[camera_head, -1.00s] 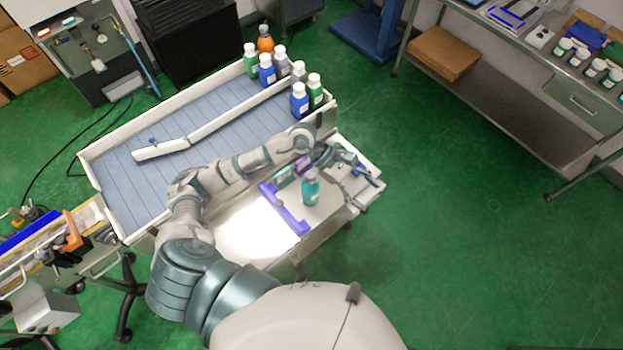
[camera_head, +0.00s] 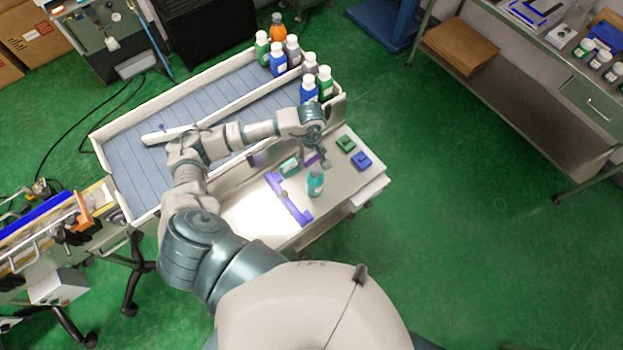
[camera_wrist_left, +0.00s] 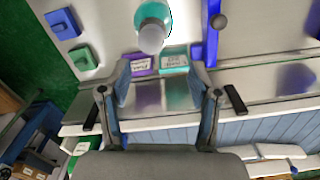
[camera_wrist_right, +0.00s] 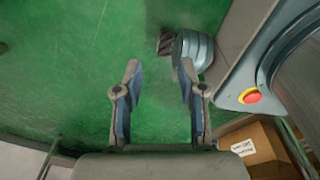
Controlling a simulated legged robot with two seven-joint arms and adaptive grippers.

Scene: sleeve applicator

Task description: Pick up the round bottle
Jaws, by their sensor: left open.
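A teal round bottle (camera_head: 316,183) with a pale cap stands upright on the light work table (camera_head: 345,192). In the left wrist view the bottle (camera_wrist_left: 153,14) is at the top, cap towards the camera. My left gripper (camera_head: 326,158) is open and empty, just behind the bottle and apart from it. In the left wrist view its fingertips (camera_wrist_left: 163,76) point towards the bottle, with a purple box (camera_wrist_left: 142,65) and a teal box (camera_wrist_left: 174,60) between them and it. My right gripper (camera_wrist_right: 158,70) is open and empty above green floor, out of the head view.
A purple-blue bracket (camera_head: 290,200) lies left of the bottle. A green block (camera_head: 346,143) and a blue block (camera_head: 361,160) lie to its right. Behind is a grey-blue conveyor tray (camera_head: 215,98) with several bottles (camera_head: 310,88) at its far right end.

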